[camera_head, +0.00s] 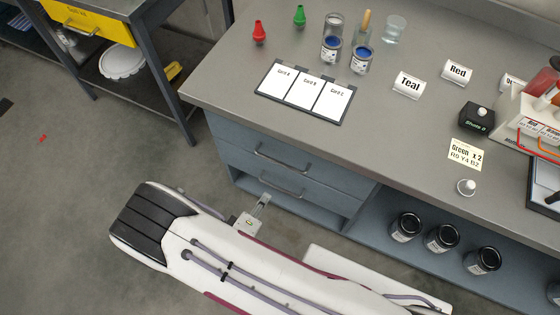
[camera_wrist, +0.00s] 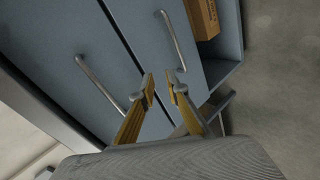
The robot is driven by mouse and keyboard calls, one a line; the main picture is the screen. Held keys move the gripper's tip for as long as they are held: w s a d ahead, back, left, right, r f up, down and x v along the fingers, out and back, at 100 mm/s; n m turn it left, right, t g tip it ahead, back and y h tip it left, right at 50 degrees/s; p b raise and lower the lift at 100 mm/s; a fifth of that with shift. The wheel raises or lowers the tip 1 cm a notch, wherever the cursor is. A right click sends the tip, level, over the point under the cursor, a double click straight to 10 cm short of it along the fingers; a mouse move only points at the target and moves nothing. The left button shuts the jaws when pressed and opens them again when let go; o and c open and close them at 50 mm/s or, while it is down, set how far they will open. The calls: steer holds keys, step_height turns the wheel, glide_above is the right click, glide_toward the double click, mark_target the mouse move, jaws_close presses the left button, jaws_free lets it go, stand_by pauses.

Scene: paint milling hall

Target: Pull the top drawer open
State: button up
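The top drawer (camera_head: 236,137) is a blue-grey front under the bench top, shut, with a curved metal handle (camera_head: 281,158). In the wrist view the top drawer's handle (camera_wrist: 97,78) lies left of my fingers. The lower drawer (camera_head: 240,163) is shut too. Its handle (camera_head: 282,186) shows in the wrist view (camera_wrist: 171,40) right of centre, its near end close to my right fingertip. My gripper (camera_wrist: 161,84) is open, with an empty gap between its yellowish fingers. It is apart from the top handle. In the head view my arm partly hides the gripper (camera_head: 263,201).
An open shelf below the drawers holds a cardboard box (camera_wrist: 204,17). Dark jars (camera_head: 442,238) stand on the right shelf. The bench top (camera_head: 215,85) carries a card board (camera_head: 305,92), cups and labels. A yellow-drawer table (camera_head: 90,20) stands at left.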

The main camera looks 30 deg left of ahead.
mark_target(280, 163)
steer(key=w+r+n+t, duration=0.2)
steer(key=w+r+t, duration=0.1)
steer(key=r, duration=0.5)
steer(key=shift+w+d+r+t+h, duration=0.3)
steer(key=shift+r+t, duration=0.1)
steer(key=shift+t, duration=0.1)
steer(key=shift+w+f, duration=0.25)
steer(key=shift+w, duration=1)
steer(key=shift+w+f, duration=0.3)
steer(key=shift+w, duration=0.95)
steer(key=shift+w+f, duration=0.25)
steer(key=shift+w, duration=1)
jaws_close()
steer(key=shift+s, duration=0.15)
